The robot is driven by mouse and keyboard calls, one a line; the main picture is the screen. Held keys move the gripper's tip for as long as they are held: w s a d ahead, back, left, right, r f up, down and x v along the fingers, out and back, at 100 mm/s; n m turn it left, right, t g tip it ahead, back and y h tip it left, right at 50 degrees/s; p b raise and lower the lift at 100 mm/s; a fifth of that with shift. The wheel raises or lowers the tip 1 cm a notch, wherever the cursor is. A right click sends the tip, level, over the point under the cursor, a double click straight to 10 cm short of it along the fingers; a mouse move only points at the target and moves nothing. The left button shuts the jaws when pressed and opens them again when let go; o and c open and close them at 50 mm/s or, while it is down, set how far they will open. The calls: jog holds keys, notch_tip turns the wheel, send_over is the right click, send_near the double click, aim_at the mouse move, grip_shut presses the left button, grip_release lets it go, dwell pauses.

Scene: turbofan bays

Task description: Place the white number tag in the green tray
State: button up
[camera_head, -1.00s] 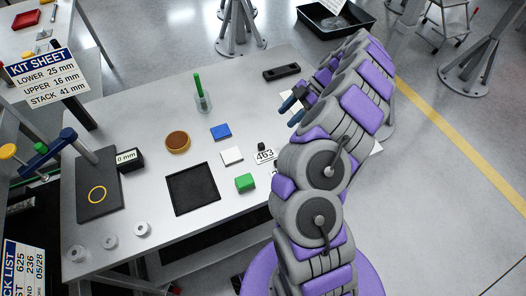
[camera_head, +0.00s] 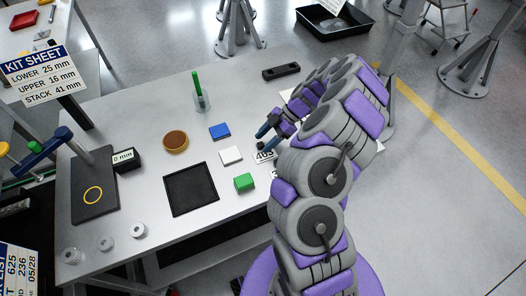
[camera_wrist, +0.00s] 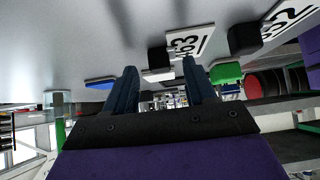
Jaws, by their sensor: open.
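A white number tag reading 463 (camera_head: 264,157) lies flat on the grey table, with a small black knob at its edge. In the wrist view the tag (camera_wrist: 190,42) and its black knob (camera_wrist: 160,58) appear ahead, near the fingertips. A second white tag ending in 52 (camera_wrist: 288,16) with its own black knob (camera_wrist: 244,38) shows at the right. My gripper (camera_head: 268,124) is open and empty, beside and above the 463 tag, partly covering it in the head view. Its two blue fingers (camera_wrist: 160,72) show in the wrist view.
A green block (camera_head: 244,182), white block (camera_head: 231,155) and blue block (camera_head: 220,131) lie near a black square mat or tray (camera_head: 191,190). A brown round piece (camera_head: 176,141) and a holder with a green rod (camera_head: 200,99) stand farther left. A black bin (camera_head: 336,20) is on the floor.

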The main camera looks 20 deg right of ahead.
jog(key=shift+a+f, duration=0.35)
jog(key=shift+a, duration=0.05)
jog(key=shift+c, duration=0.3)
grip_shut()
